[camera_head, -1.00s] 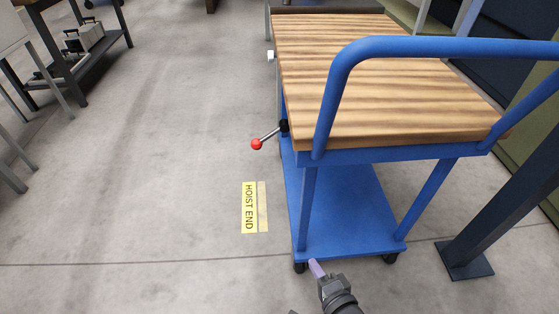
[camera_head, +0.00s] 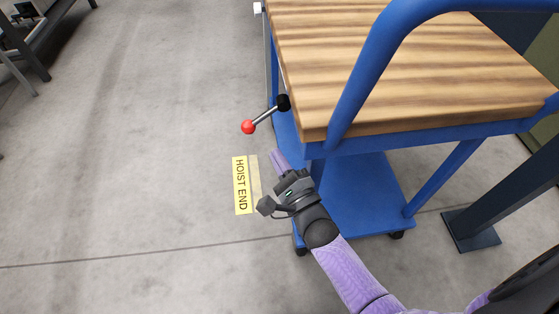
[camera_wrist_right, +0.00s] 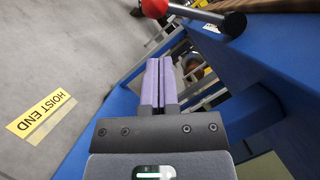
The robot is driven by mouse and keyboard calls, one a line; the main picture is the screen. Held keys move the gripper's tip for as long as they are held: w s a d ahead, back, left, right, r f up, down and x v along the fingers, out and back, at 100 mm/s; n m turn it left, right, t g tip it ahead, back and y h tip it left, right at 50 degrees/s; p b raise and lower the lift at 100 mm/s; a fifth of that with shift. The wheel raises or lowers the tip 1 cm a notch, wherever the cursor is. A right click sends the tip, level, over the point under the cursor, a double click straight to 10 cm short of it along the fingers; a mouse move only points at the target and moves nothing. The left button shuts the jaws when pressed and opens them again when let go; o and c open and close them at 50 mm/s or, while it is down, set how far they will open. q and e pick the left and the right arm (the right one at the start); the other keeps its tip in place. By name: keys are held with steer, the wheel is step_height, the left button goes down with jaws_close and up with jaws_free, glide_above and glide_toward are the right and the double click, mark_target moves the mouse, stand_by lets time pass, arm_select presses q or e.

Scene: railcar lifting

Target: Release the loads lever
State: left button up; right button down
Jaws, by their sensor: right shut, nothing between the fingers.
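The lever (camera_head: 266,115) is a metal rod with a red ball knob (camera_head: 248,127), sticking out to the left from a black hub on the side of the blue cart. It also shows at the top of the right wrist view (camera_wrist_right: 195,14), the red ball at its left end. My right gripper (camera_head: 278,158) is shut and empty, its purple fingers together, just below the lever and apart from it. In the right wrist view the fingertips (camera_wrist_right: 159,62) point up toward the lever. My left gripper is not in view.
The blue cart (camera_head: 365,200) has a wooden top (camera_head: 400,80) and a curved blue handrail (camera_head: 372,60). A yellow "HOIST END" floor label (camera_head: 241,185) lies left of my right gripper. A dark post (camera_head: 500,205) stands at right.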

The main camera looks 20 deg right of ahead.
mark_target(263, 117)
arm_select(q)
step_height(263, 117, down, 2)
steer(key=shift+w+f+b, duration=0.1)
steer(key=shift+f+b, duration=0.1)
steer(key=shift+b, duration=0.8)
arm_select(e)
steer(key=x, duration=0.6)
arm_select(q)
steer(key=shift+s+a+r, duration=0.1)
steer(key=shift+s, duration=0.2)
arm_select(e)
steer(key=shift+w, duration=0.1)
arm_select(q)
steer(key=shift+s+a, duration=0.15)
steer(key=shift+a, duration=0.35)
arm_select(e)
steer(key=shift+a+r+m, duration=0.1)
steer(key=shift+a+m, duration=0.15)
steer(key=shift+m, duration=0.25)
